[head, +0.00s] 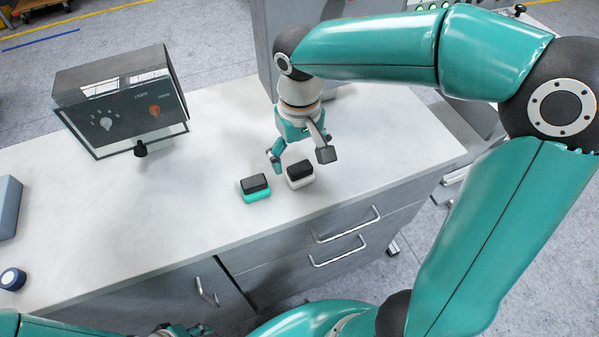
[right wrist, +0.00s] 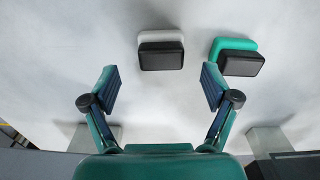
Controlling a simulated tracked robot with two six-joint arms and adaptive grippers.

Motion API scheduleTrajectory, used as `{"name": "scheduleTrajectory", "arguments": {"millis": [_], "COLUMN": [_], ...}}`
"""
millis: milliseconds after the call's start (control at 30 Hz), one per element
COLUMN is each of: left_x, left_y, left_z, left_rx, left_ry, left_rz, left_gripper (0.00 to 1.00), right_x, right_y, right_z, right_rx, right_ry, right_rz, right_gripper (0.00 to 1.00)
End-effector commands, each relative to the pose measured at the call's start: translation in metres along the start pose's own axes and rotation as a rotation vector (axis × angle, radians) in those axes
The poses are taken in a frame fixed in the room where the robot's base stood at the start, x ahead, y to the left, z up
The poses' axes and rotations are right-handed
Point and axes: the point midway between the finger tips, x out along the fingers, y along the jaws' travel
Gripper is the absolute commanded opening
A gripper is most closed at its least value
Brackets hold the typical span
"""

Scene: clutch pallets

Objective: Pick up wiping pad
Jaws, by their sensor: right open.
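Two small pads with black blocks on top lie side by side on the white countertop. One has a white base (head: 300,182) and the other a teal base (head: 257,196); which is the wiping pad I cannot tell. My right gripper (head: 300,158) is open and empty, pointing down just behind and above the white-based pad. In the right wrist view the white-based pad (right wrist: 160,50) is ahead of the gap between the fingers (right wrist: 160,88), and the teal-based pad (right wrist: 237,57) is ahead of the right finger. Part of my left gripper (head: 185,330) shows at the bottom edge.
A grey control box (head: 125,105) with knobs stands at the back left of the countertop (head: 180,220). A blue block (head: 8,205) and a dark blue round item (head: 12,279) lie at the far left. Drawers with handles (head: 340,250) are below the front edge.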

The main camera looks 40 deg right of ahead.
Motion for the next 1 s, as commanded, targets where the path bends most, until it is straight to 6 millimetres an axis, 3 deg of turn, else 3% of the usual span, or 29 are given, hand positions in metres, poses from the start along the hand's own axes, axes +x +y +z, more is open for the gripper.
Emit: {"name": "scheduleTrajectory", "arguments": {"millis": [300,567,1000], "left_x": [-0.001,-0.001,-0.001], "left_y": [0.000,0.000,0.000], "left_z": [0.000,0.000,0.000], "left_rx": [0.000,0.000,0.000], "left_ry": [0.000,0.000,0.000], "left_rz": [0.000,0.000,0.000], "left_gripper": [0.40,0.40,0.40], "right_x": [0.040,0.042,0.042], "right_y": [-0.001,-0.002,-0.002], "right_z": [0.005,0.004,0.004], "right_rx": [0.000,0.000,0.000], "right_ry": [-0.003,-0.001,-0.001], "right_rz": [0.001,0.000,0.000], "right_gripper": [0.86,0.86,0.16]}}
